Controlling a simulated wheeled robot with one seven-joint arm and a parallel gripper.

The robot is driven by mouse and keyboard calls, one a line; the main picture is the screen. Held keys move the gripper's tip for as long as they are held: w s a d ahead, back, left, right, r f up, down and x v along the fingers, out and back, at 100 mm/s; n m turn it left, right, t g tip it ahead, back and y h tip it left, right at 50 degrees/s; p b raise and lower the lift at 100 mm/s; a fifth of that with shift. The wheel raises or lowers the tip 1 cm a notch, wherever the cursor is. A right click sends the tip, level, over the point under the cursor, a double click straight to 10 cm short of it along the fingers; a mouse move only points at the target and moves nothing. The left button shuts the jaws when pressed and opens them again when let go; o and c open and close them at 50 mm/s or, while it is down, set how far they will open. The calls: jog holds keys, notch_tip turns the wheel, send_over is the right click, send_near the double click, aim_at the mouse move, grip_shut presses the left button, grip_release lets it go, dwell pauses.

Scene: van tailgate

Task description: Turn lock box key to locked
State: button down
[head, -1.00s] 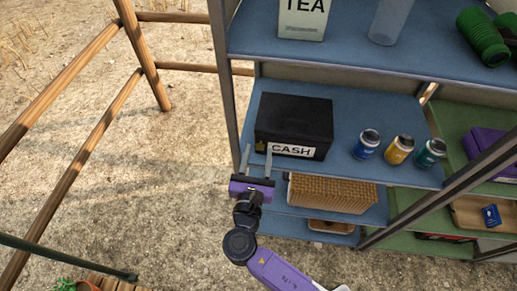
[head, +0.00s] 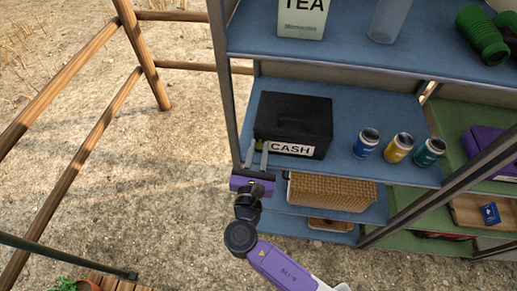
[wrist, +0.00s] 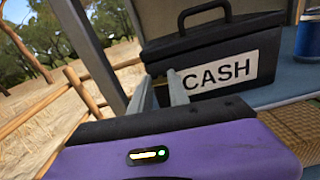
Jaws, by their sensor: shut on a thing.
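The black lock box (head: 293,120), labelled CASH, sits at the left end of the blue middle shelf. It also shows in the wrist view (wrist: 215,48), with a handle on its lid. My gripper (head: 256,148) is at the box's front left corner, beside the label. In the wrist view its two grey fingers (wrist: 162,86) reach to the box front and are shut on the brass-coloured key (wrist: 172,77). Only a sliver of the key shows between the fingers. The angle of the key and any lock markings cannot be made out.
Blue, yellow and teal cans (head: 398,147) stand right of the box. A wicker basket (head: 332,192) is on the shelf below. A shelf post (head: 224,75) rises close to the left of the box. Open ground lies left, with a wooden fence (head: 145,55).

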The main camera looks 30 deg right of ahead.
jog(key=shift+f, duration=0.1)
jog(key=m+b, duration=0.2)
jog(key=m, duration=0.2)
jog(key=shift+f+b, duration=0.1)
jog(key=shift+b, duration=0.25)
jog(key=m+b, duration=0.3)
jog(key=m, duration=0.1)
jog(key=m+b, duration=0.5)
jog(key=shift+m, duration=0.3)
jog(key=shift+m+b, duration=1.1)
jog(key=shift+m, duration=0.3)
jog(key=c, duration=1.2)
grip_release()
jog(key=shift+c, duration=0.2)
